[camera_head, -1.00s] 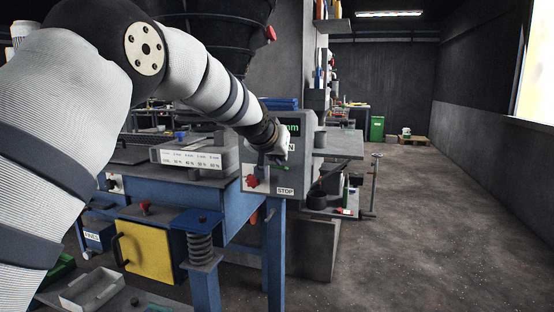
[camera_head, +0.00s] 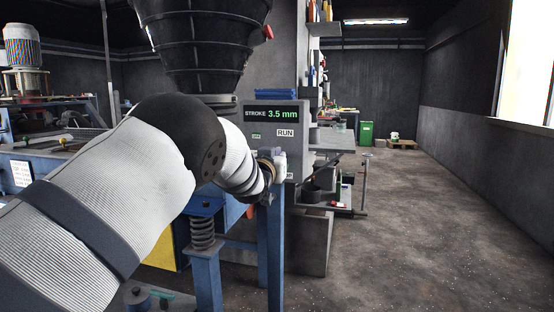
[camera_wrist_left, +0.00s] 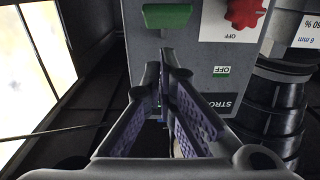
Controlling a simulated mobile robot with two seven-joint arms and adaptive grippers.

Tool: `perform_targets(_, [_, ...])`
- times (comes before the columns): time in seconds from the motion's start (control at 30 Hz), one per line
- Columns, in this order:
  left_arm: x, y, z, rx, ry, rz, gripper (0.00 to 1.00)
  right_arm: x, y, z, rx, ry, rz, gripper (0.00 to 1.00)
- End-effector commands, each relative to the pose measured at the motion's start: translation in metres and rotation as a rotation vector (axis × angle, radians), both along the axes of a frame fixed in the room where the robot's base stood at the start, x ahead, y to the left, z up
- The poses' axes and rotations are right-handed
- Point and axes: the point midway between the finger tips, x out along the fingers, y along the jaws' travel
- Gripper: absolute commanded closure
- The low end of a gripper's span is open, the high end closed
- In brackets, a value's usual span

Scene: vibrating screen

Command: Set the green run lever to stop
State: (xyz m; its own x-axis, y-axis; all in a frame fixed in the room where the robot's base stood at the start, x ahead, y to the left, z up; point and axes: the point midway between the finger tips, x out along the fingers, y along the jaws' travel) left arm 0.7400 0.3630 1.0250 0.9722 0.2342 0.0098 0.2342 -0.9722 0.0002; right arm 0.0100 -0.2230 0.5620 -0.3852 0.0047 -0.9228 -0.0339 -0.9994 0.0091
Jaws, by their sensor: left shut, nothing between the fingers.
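The grey control box (camera_head: 297,118) shows a green "3.5 mm" stroke display and a RUN label (camera_head: 285,133) in the head view. My left gripper (camera_head: 277,160) is at the lower front of this box, partly hidden by its own wrist. In the left wrist view, a green lever handle (camera_wrist_left: 166,15) sits at the top on the box face. My left gripper (camera_wrist_left: 165,70) is shut and empty there, its fingertips below the handle in the picture and apparently apart from it. The lever is hidden behind my arm in the head view. My right gripper is not in view.
A red knob (camera_wrist_left: 245,12) with an OFF label sits beside the green handle. A black hopper (camera_head: 200,50) hangs above the machine. A blue leg (camera_head: 271,250) and a spring (camera_head: 202,233) stand below the box. Open floor (camera_head: 430,220) lies to the right.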

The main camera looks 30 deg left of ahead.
Motion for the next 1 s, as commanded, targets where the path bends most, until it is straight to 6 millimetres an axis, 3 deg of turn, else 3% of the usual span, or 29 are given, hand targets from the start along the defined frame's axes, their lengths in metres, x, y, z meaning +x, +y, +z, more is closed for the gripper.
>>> perform_targets(0.23, [-0.016, -0.001, 0.057, -0.001, -0.023, -0.001, 1.0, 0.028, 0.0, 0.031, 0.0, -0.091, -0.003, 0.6])
perform_targets(0.3, [-0.033, -0.006, 0.039, -0.001, -0.008, -0.001, 1.0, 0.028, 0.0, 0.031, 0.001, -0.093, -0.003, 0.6])
perform_targets(0.6, [-0.091, -0.021, 0.015, 0.001, -0.003, -0.001, 1.0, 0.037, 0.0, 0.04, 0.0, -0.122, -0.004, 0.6])
perform_targets(0.8, [-0.105, -0.024, 0.01, 0.0, -0.002, -0.001, 1.0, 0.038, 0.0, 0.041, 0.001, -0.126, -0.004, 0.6])
perform_targets(1.0, [-0.105, -0.024, 0.009, 0.0, -0.001, -0.001, 1.0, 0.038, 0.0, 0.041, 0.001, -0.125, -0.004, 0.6])
